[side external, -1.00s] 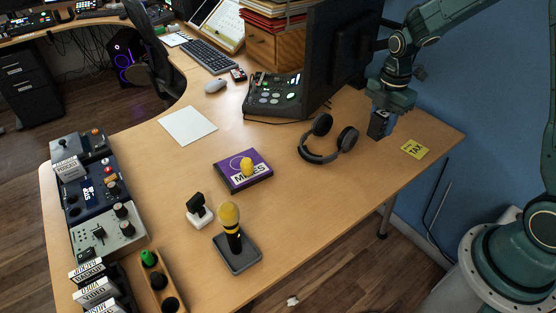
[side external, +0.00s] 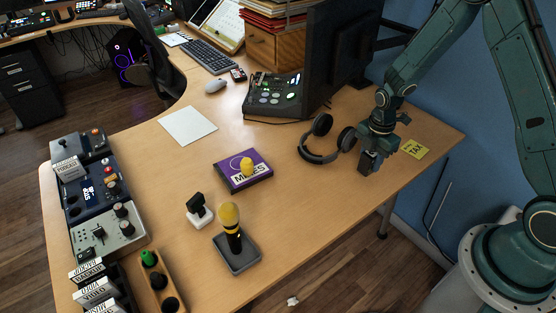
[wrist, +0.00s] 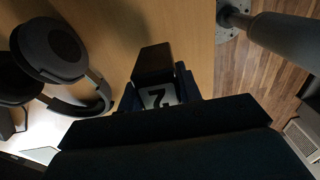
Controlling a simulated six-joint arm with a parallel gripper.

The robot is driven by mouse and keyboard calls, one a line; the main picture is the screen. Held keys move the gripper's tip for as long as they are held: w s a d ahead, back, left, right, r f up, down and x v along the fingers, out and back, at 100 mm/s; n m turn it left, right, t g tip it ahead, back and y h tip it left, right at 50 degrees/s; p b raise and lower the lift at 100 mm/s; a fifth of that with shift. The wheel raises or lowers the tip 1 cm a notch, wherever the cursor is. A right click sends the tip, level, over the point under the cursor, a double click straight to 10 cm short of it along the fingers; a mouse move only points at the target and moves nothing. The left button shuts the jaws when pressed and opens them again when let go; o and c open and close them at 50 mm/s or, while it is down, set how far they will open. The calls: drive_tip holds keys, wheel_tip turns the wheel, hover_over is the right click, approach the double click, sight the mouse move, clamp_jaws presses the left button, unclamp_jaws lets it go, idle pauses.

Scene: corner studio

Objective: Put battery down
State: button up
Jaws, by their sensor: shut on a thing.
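My gripper (side external: 369,161) points down over the right part of the desk, just right of the headphones. It is shut on the battery, a dark block with a white label bearing a dark figure, seen between the fingers in the wrist view (wrist: 153,64).
Black headphones (side external: 319,157) lie close to the left of my gripper. A yellow note (side external: 415,149) lies to its right. A purple box (side external: 236,181) and a microphone (side external: 232,225) stand further left. The desk's front edge is near; bare wood lies between.

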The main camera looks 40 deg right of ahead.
sight(368, 168)
drive_tip(key=shift+f, duration=1.85)
drive_tip(key=shift+f, duration=0.15)
drive_tip(key=o, duration=1.2)
drive_tip(key=shift+r, duration=6.1)
